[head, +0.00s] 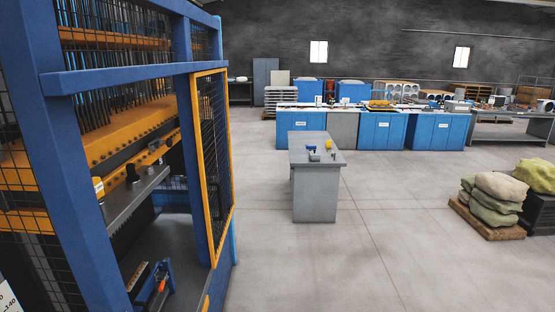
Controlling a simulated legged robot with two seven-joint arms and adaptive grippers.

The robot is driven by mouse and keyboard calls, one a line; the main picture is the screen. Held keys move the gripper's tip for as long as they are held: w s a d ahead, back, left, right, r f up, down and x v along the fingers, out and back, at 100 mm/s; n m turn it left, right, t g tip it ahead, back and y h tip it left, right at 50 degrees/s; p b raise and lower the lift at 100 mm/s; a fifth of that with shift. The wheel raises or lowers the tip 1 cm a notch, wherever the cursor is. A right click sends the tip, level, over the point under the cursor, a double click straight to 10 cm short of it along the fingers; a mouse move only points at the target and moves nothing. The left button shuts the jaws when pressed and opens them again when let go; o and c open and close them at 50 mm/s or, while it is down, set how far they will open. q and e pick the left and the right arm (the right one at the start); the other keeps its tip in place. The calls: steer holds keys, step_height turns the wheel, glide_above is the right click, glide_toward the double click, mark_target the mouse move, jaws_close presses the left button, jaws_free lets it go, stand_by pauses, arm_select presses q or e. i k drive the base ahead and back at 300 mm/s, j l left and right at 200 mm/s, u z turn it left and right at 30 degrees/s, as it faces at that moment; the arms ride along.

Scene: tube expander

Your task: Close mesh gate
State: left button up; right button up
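The mesh gate (218,165) is a tall yellow frame with dark wire mesh. It stands at the right side of the blue machine frame (55,130), near its far post. The gate is seen at a steep angle, swung away from the front opening, so the machine's inside shows. The yellow tube press parts (120,130) and a grey shelf (135,195) are visible through the opening. Neither of my grippers is in the head view, so nothing is seen touching the gate.
A grey table (316,180) with small yellow and blue items stands right of the gate. Blue cabinets (380,132) line the back. Sacks (495,200) lie on a pallet at the right. The concrete floor between is clear.

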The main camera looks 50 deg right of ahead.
mark_target(214, 257)
steer(key=z, duration=1.15)
steer(key=i+l+u, duration=0.1)
steer(key=i+l, duration=0.2)
steer(key=i, duration=0.15)
